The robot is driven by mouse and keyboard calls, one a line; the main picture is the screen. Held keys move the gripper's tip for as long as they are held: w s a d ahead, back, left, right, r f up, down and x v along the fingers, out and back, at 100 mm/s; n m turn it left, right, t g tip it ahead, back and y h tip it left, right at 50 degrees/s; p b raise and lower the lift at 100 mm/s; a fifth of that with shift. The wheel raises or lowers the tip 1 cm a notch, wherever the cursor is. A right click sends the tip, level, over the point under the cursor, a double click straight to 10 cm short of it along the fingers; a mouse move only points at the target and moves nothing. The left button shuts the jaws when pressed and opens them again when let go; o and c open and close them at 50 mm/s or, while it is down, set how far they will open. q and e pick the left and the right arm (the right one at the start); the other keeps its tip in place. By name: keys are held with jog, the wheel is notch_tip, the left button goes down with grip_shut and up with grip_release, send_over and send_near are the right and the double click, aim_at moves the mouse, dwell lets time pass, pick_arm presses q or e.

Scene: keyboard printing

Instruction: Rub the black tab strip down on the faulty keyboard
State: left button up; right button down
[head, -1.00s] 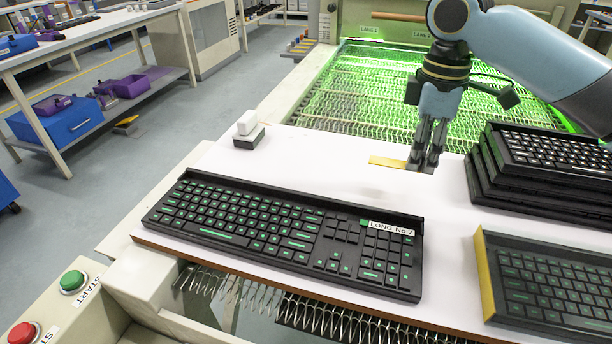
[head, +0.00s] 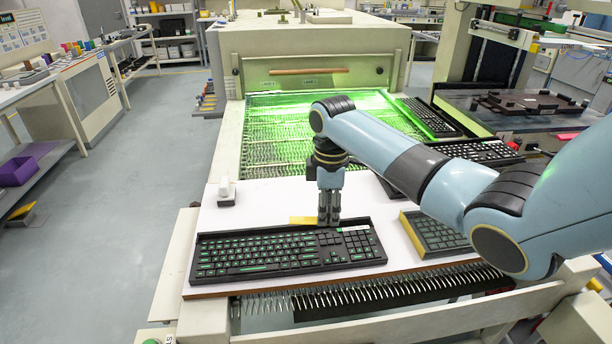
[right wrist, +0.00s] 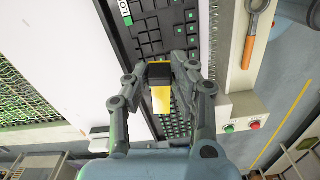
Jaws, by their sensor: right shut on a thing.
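A long black keyboard (head: 268,268) with green and black keys lies on the white-topped board; a white label (head: 355,229) is at its back right. My right gripper (head: 328,222) is shut on a yellow strip with a black end (right wrist: 161,98), whose yellow part shows left of the fingers in the head view (head: 303,220). The fingertips overlap the keyboard's back edge in the head view; I cannot tell whether the strip touches it. No separate black tab strip can be made out. My left gripper is not in view.
A yellow-sided keyboard (head: 432,236) lies to the right, partly behind my right arm. More black keyboards (head: 478,152) are behind the arm. A small white block (head: 226,190) stands at the board's back left. A green-lit mesh conveyor (head: 280,135) runs behind.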

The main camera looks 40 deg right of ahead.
pick_arm(q)
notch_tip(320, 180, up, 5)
jog(key=p, duration=0.3)
pick_arm(e)
jog(key=w+a+r+n, duration=0.1)
jog(key=w+a+n, duration=0.1)
jog(key=a, duration=0.3)
jog(key=b, duration=0.5)
send_over(306, 249)
notch_tip(306, 249, down, 4)
jog(key=shift+f, duration=0.15)
jog(key=shift+f+b, duration=0.45)
jog(key=shift+f, duration=0.9)
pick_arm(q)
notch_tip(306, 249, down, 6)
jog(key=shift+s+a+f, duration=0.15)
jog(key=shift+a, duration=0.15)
pick_arm(e)
jog(key=shift+f, duration=0.15)
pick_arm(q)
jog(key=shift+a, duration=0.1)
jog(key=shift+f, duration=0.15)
pick_arm(e)
jog(key=shift+f, duration=0.35)
jog(key=c, duration=1)
grip_release()
jog(key=shift+c, duration=0.2)
